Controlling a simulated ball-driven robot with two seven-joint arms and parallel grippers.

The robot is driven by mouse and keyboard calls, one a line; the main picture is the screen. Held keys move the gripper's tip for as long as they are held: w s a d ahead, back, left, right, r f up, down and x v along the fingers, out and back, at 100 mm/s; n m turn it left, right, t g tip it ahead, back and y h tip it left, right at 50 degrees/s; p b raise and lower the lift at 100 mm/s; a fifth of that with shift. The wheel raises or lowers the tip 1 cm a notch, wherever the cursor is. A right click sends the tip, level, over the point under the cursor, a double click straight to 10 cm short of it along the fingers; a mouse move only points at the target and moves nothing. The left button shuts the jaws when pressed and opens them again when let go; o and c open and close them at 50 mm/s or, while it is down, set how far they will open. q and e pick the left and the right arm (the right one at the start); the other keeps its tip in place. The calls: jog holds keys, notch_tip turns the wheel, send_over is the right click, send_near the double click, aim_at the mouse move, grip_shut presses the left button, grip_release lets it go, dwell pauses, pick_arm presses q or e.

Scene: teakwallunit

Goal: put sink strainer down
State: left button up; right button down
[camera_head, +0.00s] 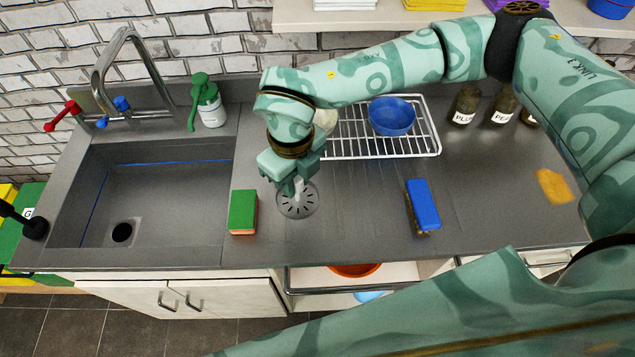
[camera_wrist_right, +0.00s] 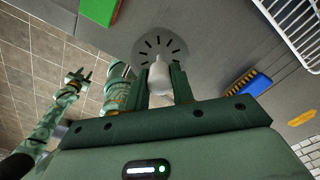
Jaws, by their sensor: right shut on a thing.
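The sink strainer (camera_head: 297,201) is a round grey disc with dark slots. It is level, low over the counter (camera_head: 340,230) or on it; I cannot tell whether it touches. My right gripper (camera_head: 298,186) points down over it. In the right wrist view, the right gripper (camera_wrist_right: 160,85) is shut on the pale knob of the strainer (camera_wrist_right: 160,46). My left gripper (camera_wrist_right: 77,78) shows small in the right wrist view, away from the counter over the floor, its fingers apart and empty. The head view does not show it.
A green sponge (camera_head: 243,212) lies just left of the strainer, and a blue brush (camera_head: 422,206) to its right. Behind are a wire rack (camera_head: 350,142) with a blue bowl (camera_head: 391,115), and several jars (camera_head: 465,105). The sink (camera_head: 165,205) is left. Counter between strainer and brush is clear.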

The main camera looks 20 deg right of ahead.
aim_at(311, 190)
jog(key=f, duration=0.1)
jog(key=d+f, duration=0.1)
jog(key=w+f, duration=0.1)
jog(key=shift+d, duration=0.35)
jog(key=shift+w+d+f, duration=0.2)
jog(key=shift+d+f, duration=0.7)
jog(key=shift+f, duration=0.2)
jog(key=shift+a+f, duration=0.2)
jog(key=shift+f, duration=1.1)
jog(key=c, duration=1.2)
grip_release()
jog(key=shift+f, duration=0.15)
notch_tip(311, 190, up, 12)
jog(key=shift+r, duration=0.2)
